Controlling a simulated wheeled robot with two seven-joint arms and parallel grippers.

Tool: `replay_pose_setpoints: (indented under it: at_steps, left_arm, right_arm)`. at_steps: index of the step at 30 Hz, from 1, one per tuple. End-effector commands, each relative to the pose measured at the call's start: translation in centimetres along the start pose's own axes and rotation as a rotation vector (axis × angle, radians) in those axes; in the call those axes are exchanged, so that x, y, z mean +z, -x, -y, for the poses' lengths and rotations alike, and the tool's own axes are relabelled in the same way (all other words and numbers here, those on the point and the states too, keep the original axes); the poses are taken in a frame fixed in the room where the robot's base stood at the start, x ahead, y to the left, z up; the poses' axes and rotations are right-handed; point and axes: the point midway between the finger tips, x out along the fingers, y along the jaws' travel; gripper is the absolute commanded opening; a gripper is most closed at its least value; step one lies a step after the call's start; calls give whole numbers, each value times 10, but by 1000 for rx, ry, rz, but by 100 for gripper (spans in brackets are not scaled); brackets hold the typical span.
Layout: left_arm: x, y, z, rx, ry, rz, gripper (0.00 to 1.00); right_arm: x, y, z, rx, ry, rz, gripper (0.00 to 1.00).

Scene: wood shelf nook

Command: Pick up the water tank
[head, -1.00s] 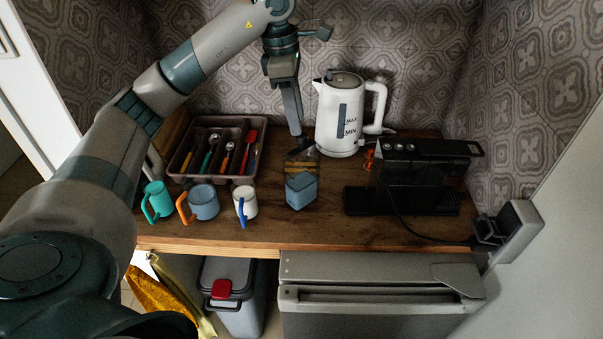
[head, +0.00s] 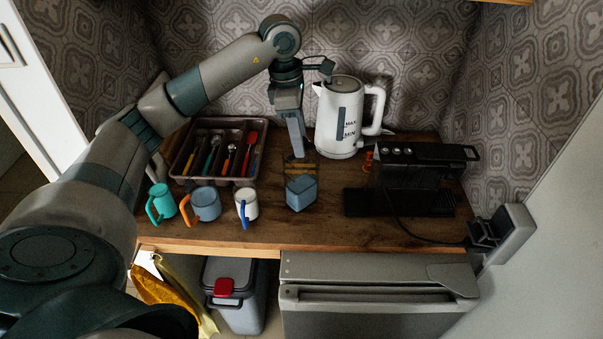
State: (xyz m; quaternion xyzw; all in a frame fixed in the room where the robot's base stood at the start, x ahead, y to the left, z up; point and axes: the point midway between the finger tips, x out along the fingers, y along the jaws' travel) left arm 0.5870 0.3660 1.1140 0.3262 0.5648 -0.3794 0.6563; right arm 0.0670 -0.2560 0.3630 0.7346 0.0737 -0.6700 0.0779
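The water tank (head: 301,193) looks like a small clear container with a blue lower part. It stands upright on the wooden counter, between the white mug and the coffee machine. My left gripper (head: 299,160) points down from above, at the tank's upper back edge. Its fingers overlap the tank's top in the picture, so I cannot tell whether they touch it. The fingers line up with each other from this view, and their gap is hidden. My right gripper is not in view.
A white kettle (head: 338,118) stands close behind the tank. The black coffee machine (head: 415,180) is to the right, its cord running to a wall socket (head: 508,232). Several mugs, including a blue one (head: 206,204), and a cutlery tray (head: 183,162) are left. The front counter strip is clear.

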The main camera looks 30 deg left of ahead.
Motion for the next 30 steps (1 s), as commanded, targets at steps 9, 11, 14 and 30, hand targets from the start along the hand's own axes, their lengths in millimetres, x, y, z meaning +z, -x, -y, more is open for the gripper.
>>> replay_pose_setpoints:
  at_steps: [9,11,14,30]
  left_arm:
    - [0,-7,0,1,-1,1,39]
    - [0,-7,0,0,-1,1,39]
    - [0,-6,0,0,-1,0,39]
    - [0,-6,0,1,-1,2,0]
  right_arm:
    - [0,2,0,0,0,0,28]
    - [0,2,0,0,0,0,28]
    - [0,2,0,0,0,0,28]
    - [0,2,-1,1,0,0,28]
